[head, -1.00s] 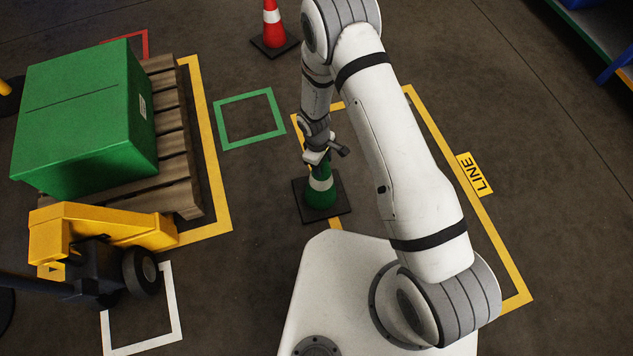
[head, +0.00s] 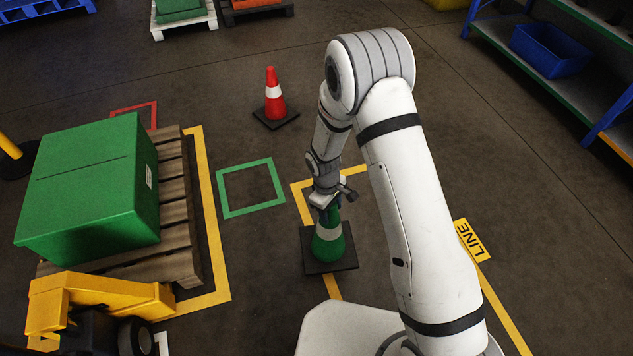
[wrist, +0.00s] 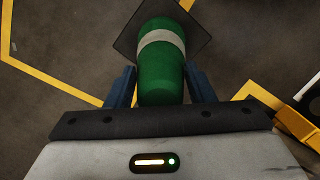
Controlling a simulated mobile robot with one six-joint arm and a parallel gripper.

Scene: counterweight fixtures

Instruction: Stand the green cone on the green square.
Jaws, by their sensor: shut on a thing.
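The green cone (head: 328,246) has a white band and a dark square base. It stands upright in my gripper (head: 328,204), right of and nearer than the green square. In the wrist view the cone (wrist: 161,75) lies between the two blue fingers of my gripper (wrist: 161,88), which is shut on its upper part. I cannot tell for sure how far its base is off the floor. The green square (head: 221,194) is an empty green outline on the floor, left of and beyond the cone.
A red cone (head: 275,103) stands beyond the green square. A green box (head: 88,190) on a wooden pallet (head: 176,225) and a yellow pallet jack (head: 95,295) are on the left. Yellow floor lines (head: 212,225) run between pallet and square. Shelving (head: 590,75) is at the right.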

